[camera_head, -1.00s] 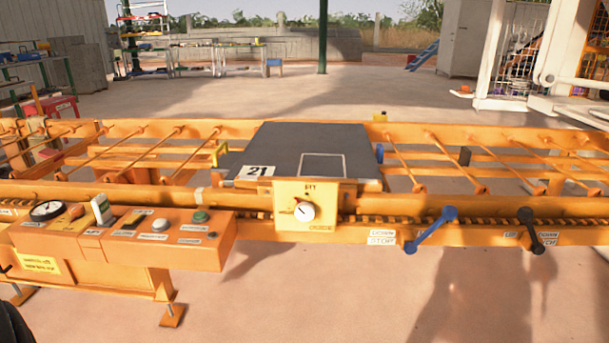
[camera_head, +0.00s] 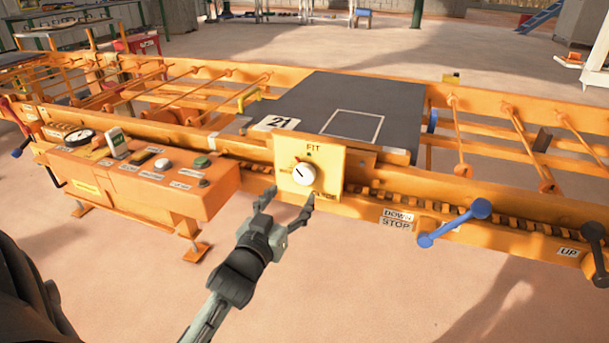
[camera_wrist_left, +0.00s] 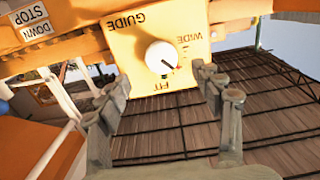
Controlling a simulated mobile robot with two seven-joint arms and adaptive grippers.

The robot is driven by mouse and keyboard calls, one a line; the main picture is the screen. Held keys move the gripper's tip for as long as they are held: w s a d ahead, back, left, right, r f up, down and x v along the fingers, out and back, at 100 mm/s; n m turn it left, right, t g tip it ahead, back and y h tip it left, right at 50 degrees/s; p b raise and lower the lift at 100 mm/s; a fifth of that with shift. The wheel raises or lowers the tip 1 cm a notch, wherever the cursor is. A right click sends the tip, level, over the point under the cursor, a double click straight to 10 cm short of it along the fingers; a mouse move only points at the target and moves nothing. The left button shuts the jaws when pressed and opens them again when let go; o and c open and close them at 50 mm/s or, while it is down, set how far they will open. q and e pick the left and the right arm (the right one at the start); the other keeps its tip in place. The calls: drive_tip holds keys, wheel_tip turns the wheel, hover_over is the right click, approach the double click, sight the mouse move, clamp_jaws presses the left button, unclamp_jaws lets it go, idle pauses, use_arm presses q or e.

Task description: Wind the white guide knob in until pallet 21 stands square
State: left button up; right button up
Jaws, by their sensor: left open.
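The white guide knob (camera_head: 304,174) sits on a yellow plate (camera_head: 330,162) marked FIT on the front rail of the orange conveyor. In the left wrist view the knob (camera_wrist_left: 162,57) shows with a dark pointer line, and the plate (camera_wrist_left: 200,22) reads GUIDE, WIDE and FIT. My left gripper (camera_head: 287,200) is open and empty, just in front of and below the knob, apart from it. Its fingers (camera_wrist_left: 168,98) spread to either side of the knob in the wrist view. Pallet 21 (camera_head: 385,100), a dark grey slab with a white outlined square, lies on the conveyor behind the plate. My right gripper is not seen.
An orange control box (camera_head: 150,185) with a gauge, switch and buttons stands left of the knob. A blue lever (camera_head: 455,223) by the DOWN STOP label and a black lever (camera_head: 596,250) are to the right. Open floor lies in front.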

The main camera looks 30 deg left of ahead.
sight(303, 175)
use_arm(q)
drive_tip(key=x, duration=0.7)
drive_tip(key=shift+w+a+r, duration=0.15)
drive_tip(key=shift+w+r, duration=0.25)
drive_tip(key=shift+c, duration=0.2)
